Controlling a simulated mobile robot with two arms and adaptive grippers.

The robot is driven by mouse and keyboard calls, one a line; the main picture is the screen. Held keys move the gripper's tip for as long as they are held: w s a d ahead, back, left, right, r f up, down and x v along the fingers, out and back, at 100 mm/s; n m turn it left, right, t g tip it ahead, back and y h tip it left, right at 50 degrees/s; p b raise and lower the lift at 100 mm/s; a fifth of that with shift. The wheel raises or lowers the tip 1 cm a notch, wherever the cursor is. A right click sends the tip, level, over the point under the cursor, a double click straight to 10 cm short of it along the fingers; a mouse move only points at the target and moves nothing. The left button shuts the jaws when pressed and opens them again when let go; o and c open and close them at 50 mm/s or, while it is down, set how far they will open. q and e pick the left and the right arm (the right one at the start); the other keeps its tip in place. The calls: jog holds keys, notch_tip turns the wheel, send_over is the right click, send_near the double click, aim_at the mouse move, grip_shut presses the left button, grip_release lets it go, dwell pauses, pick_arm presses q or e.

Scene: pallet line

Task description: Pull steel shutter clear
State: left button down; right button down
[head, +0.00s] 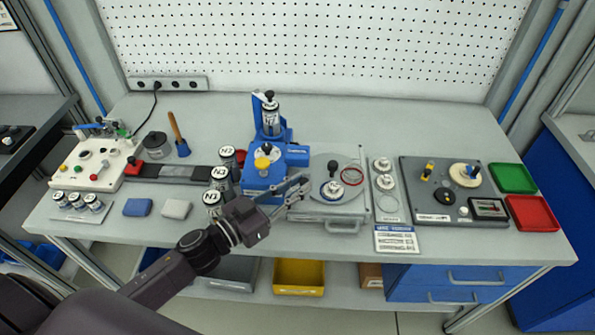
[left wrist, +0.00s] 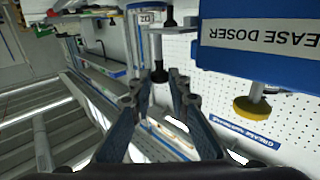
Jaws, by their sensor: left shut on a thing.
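My left gripper (head: 298,188) reaches in from the lower left, its fingers at the right side of the blue grease doser (head: 262,182). In the left wrist view the left gripper (left wrist: 158,92) is shut on a part with a black knob (left wrist: 160,75) on a thin steel stem. I take this part to be the steel shutter; in the head view the fingers hide most of it. The doser, with its yellow knob (left wrist: 250,107), shows upside down at the right of the left wrist view. My right gripper is not in view.
Right of the gripper stands a grey fixture (head: 325,212) with a round plate and black knob. Cans marked N2 and N3 (head: 212,198) stand close to the left of the doser. A labelled card (head: 396,239) lies at the front edge. The back of the bench is mostly clear.

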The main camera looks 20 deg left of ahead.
pick_arm(q)
jog(key=shift+s+d, duration=0.15)
jog(key=shift+s, duration=0.35)
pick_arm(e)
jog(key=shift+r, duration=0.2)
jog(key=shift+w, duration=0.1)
pick_arm(q)
jog(key=c, duration=1.8)
grip_release()
jog(key=shift+c, duration=0.2)
jog(key=v, duration=1.2)
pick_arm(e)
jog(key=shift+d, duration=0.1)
